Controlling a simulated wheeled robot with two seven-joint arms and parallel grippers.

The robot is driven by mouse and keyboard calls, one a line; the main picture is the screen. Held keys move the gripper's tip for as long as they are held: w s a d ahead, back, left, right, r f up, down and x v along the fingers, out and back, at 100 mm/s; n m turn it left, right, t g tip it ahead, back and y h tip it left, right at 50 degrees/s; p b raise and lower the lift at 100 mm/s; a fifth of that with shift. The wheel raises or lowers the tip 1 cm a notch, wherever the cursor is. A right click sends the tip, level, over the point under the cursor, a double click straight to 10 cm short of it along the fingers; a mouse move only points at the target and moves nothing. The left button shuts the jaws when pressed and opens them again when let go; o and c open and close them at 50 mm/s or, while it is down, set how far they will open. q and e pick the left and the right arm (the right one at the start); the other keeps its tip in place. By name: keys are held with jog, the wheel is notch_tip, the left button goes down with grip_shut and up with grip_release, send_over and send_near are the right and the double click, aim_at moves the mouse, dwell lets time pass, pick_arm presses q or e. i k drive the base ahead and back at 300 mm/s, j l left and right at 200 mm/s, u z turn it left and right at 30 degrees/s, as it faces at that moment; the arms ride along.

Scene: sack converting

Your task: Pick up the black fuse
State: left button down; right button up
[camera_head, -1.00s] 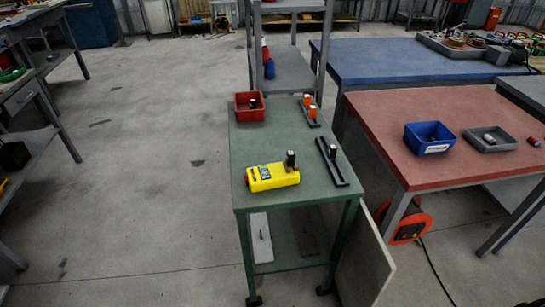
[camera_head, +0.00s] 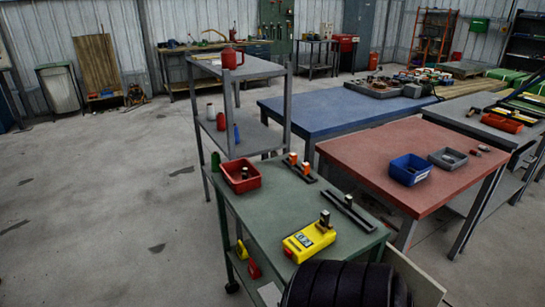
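Several small dark pieces that could be the black fuse stand on the green cart (camera_head: 275,210). One dark piece with a pale top (camera_head: 324,217) stands at the yellow meter (camera_head: 309,241). Another (camera_head: 348,199) stands upright on a black rail (camera_head: 362,217). A third dark piece (camera_head: 245,172) sits in the red bin (camera_head: 240,186). They are too small to tell apart surely. Neither of my grippers is in view. A black ribbed part of my own arm covers the cart's near end.
Two orange pieces (camera_head: 293,158) stand on a rail at the cart's back. The red-topped table (camera_head: 400,150) at right holds a blue bin (camera_head: 410,171) and a grey tray (camera_head: 447,158). A grey shelf rack (camera_head: 288,100) stands behind the cart. Floor at left is clear.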

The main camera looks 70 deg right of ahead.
aim_at(325, 216)
jog(key=i+j+z, duration=0.1)
jog(key=i+z, duration=0.2)
jog(key=i+j+z, duration=0.35)
jog(key=i, duration=0.15)
jog(key=i+z, duration=0.2)
jog(key=z, duration=0.2)
jog(key=i+z, duration=0.2)
jog(key=z, duration=0.2)
jog(key=i+z, duration=0.2)
jog(key=z, duration=0.2)
jog(key=i+j+z, duration=0.1)
jog(key=z, duration=0.3)
jog(key=i+j+z, duration=0.2)
jog(key=z, duration=0.2)
